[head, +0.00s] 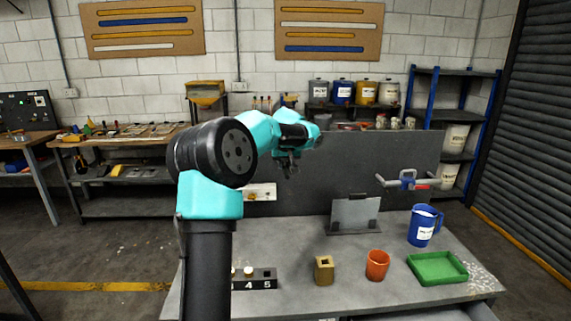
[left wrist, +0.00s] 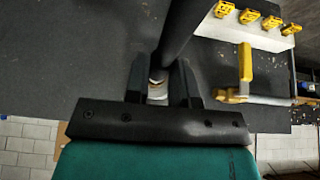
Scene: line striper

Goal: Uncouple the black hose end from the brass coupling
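My left gripper (head: 288,166) hangs in front of the dark upright panel in the head view. In the left wrist view its two black fingers (left wrist: 160,82) stand on either side of a black hose-like cylinder (left wrist: 185,28). A pale, brassy band (left wrist: 157,88) shows between the fingers; whether they press on it is unclear. A brass fitting with a yellow lever (left wrist: 244,72) is to the right of the fingers, apart from them, below a white block (left wrist: 225,28) with several yellow handles. The joint between hose end and coupling cannot be made out. My right gripper is out of view.
The grey bench holds a numbered black block (head: 262,284), brown block (head: 324,270), orange cup (head: 377,265), green tray (head: 437,268), blue jug (head: 423,226) and grey stand (head: 354,214). A grey bar with a blue clamp (head: 408,180) is at the panel's right.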

